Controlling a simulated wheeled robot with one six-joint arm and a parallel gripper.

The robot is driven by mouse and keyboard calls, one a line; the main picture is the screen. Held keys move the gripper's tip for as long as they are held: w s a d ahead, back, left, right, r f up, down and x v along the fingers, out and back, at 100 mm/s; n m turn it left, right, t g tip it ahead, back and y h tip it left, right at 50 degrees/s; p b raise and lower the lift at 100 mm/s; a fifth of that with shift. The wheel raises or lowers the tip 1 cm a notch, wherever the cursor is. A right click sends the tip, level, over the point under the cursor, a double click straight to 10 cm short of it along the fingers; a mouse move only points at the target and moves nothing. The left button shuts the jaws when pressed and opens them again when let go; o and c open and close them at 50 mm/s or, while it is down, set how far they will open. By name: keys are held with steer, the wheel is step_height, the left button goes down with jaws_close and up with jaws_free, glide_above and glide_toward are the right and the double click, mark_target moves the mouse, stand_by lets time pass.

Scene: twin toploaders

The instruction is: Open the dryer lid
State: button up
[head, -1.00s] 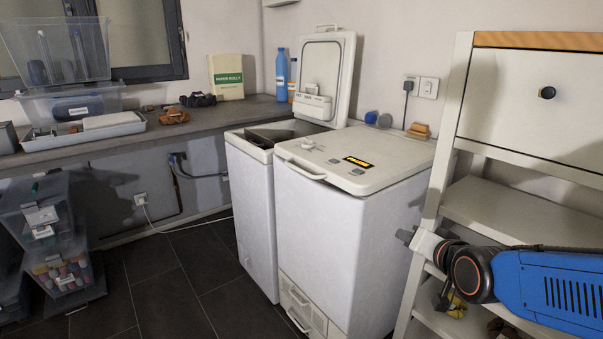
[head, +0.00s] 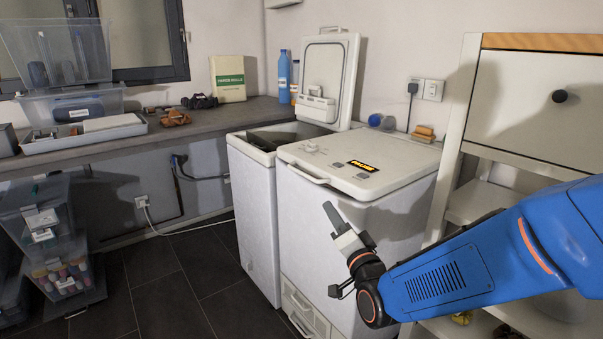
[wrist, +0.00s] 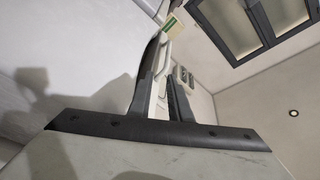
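The dryer (head: 350,230) is the right-hand white toploader. My gripper (head: 334,222) is in front of the dryer's front face, below the lid's edge and apart from the handle. In the wrist view my gripper (wrist: 163,85) shows two dark fingers with a gap between them, empty. A pale handle-like bar (wrist: 165,50) shows beyond the fingers.
The left toploader (head: 252,210) stands beside the dryer with its lid (head: 325,80) raised. A white shelf unit (head: 520,110) stands close on the right, behind my arm. A sponge-like block (head: 423,133) lies at the dryer's back.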

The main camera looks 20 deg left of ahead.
mark_target(303, 174)
steer(key=shift+y, duration=0.3)
steer(key=x, duration=1.2)
steer(key=s+a+x, duration=0.1)
steer(key=x, duration=0.5)
steer(key=shift+w+a+r, duration=0.25)
steer(key=shift+w+a, duration=0.05)
jaws_close()
